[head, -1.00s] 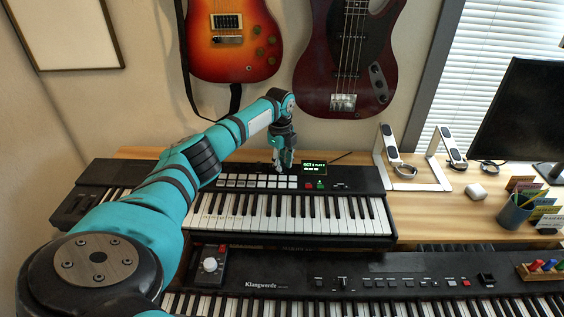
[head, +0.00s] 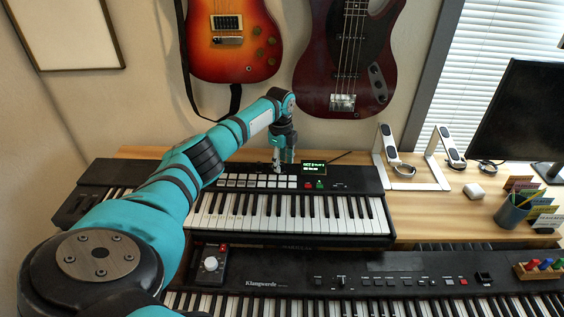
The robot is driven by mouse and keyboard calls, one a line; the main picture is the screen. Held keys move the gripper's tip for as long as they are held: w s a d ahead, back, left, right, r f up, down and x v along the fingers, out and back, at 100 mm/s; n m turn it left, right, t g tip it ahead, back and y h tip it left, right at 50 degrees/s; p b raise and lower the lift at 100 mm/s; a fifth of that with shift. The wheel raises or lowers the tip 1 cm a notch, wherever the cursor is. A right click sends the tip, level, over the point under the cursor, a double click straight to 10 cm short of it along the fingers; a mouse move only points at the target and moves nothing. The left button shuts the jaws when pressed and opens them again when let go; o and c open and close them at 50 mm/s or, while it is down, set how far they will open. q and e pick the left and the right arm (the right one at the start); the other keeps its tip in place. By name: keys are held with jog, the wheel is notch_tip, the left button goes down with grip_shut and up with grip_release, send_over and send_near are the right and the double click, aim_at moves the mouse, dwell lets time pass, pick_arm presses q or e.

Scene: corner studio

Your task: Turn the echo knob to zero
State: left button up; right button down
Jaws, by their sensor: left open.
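The upper keyboard (head: 345,183) lies on the wooden desk, with white pads (head: 236,181) and a small lit display (head: 314,168) on its panel. My left gripper (head: 283,163) points down over the back of this panel, just left of the display. It is open; its fingertips are small, and I cannot tell whether they touch anything. No control in view is readable as the echo knob; the panel under the gripper is partly hidden. A small box with a white knob (head: 210,263) sits on the lower keyboard, left of its name. My right gripper is out of view.
The lower keyboard (head: 300,268) stands in front. Two guitars (head: 233,40) hang on the wall close behind my arm. A white stand (head: 440,172), a monitor (head: 515,115) and a pen cup (head: 512,212) are on the right. Bare desk (head: 440,215) lies right of the upper keyboard.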

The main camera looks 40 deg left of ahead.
pick_arm(q)
notch_tip(320, 180, up, 12)
jog(key=shift+s+f, duration=0.25)
dwell(0.5)
